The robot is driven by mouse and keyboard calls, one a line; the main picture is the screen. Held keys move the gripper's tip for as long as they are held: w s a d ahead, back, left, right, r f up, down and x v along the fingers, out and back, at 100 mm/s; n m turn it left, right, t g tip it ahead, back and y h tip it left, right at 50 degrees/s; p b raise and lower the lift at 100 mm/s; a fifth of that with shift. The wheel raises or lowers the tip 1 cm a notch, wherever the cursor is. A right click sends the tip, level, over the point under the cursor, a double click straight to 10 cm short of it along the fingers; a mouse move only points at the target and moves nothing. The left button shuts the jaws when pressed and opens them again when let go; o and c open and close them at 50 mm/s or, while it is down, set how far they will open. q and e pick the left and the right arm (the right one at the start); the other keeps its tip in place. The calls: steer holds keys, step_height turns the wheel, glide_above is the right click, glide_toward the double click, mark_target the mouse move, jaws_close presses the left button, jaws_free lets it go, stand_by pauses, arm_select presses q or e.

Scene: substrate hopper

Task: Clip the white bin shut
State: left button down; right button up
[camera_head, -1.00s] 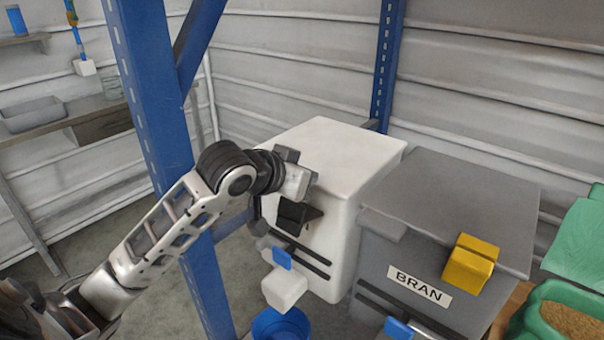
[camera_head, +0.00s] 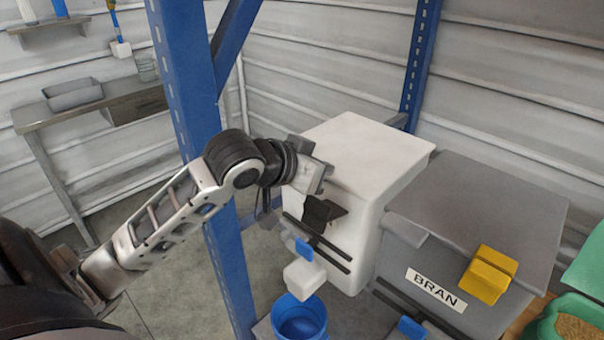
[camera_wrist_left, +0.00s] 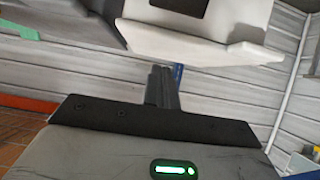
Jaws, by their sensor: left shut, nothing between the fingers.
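The white bin (camera_head: 392,205) stands in the middle of the head view with its lid (camera_head: 370,145) lying down on top. My left gripper (camera_head: 312,178) is at the bin's upper front left, just above the black piece. My right gripper is not in view.
A grey bin (camera_head: 480,195) labelled BRAN stands at the right with a yellow clip (camera_head: 488,275). A blue bucket (camera_head: 300,318) sits below the white bin's outlet (camera_head: 303,280). A blue post (camera_head: 195,110) rises close behind my left arm. A green tub (camera_head: 548,325) is at lower right.

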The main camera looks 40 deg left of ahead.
arm_select(q)
steer(key=s, duration=0.5)
steer(key=shift+a+b, duration=0.3)
steer(key=shift+w, duration=0.1)
steer(key=s+d+f+g+y, duration=0.1)
steer(key=s+d+f+g, duration=0.35)
steer(key=s+f, duration=0.55)
steer(key=s+d+f+g, duration=0.45)
steer(key=s+f, duration=0.35)
steer(key=f, duration=0.4)
steer(key=w+d+f+m+t+h, duration=0.1)
steer(key=w+d+f+t+h, duration=0.1)
steer(key=w+d+f+t, duration=0.3)
steer(key=shift+w+f+t, duration=0.5)
steer(key=shift+f+t, duration=0.6)
steer(key=shift+f, duration=0.5)
steer(key=shift+d, duration=0.1)
